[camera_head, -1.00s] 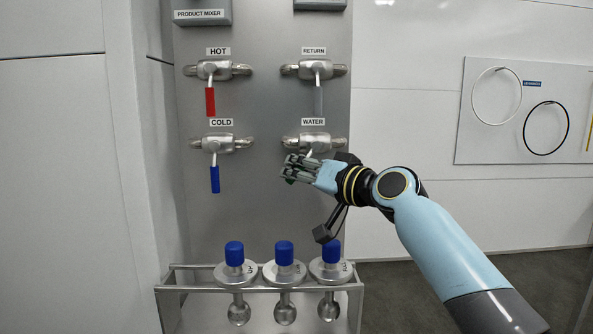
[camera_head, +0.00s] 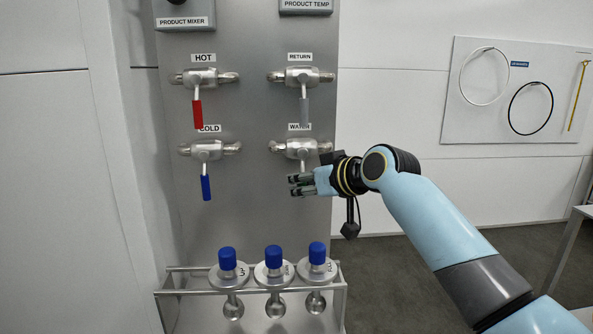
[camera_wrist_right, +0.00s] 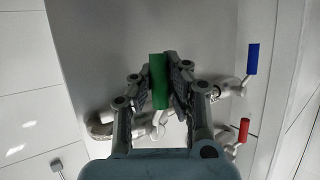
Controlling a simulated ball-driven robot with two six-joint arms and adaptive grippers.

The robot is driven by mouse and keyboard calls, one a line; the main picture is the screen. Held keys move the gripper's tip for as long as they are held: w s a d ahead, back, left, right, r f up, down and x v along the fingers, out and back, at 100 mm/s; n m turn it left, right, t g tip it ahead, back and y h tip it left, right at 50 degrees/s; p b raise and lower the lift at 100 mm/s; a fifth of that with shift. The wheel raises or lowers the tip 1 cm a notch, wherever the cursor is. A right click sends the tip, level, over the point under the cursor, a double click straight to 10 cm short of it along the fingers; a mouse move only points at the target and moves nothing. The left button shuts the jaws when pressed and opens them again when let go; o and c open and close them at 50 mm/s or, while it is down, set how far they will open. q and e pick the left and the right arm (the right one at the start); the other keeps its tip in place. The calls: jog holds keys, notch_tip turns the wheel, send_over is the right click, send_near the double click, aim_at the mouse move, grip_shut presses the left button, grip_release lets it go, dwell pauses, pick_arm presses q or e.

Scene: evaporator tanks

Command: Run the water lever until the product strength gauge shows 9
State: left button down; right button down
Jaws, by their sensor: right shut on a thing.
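The WATER valve (camera_head: 301,148) is on the metal panel at lower right, under its label. Its lever hangs down from the valve body, and my right gripper (camera_head: 294,186) is at its lower end. In the right wrist view the lever's green handle (camera_wrist_right: 158,80) sits between the two fingers of my right gripper (camera_wrist_right: 160,72), which is shut on it. In the head view the fingers hide the green handle. No product strength gauge shows in these views. My left gripper is not in view.
The panel also carries the HOT lever (camera_head: 198,114), the COLD lever (camera_head: 206,188) and the grey RETURN lever (camera_head: 304,112). A metal rack (camera_head: 185,291) with blue-capped flasks stands below. A board with hoops (camera_head: 531,108) hangs at right.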

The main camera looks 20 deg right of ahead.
jog(key=shift+d+p, duration=0.15)
jog(key=shift+p, duration=0.2)
jog(key=shift+h, duration=0.3)
jog(key=c, duration=1.3)
grip_release()
jog(key=shift+d, duration=0.1)
jog(key=shift+o, duration=0.2)
jog(key=shift+s+r, duration=0.1)
jog(key=shift+s, duration=0.1)
jog(key=v, duration=1.1)
jog(key=shift+s+r, duration=0.2)
jog(key=shift+s, duration=0.05)
jog(key=shift+d, duration=0.1)
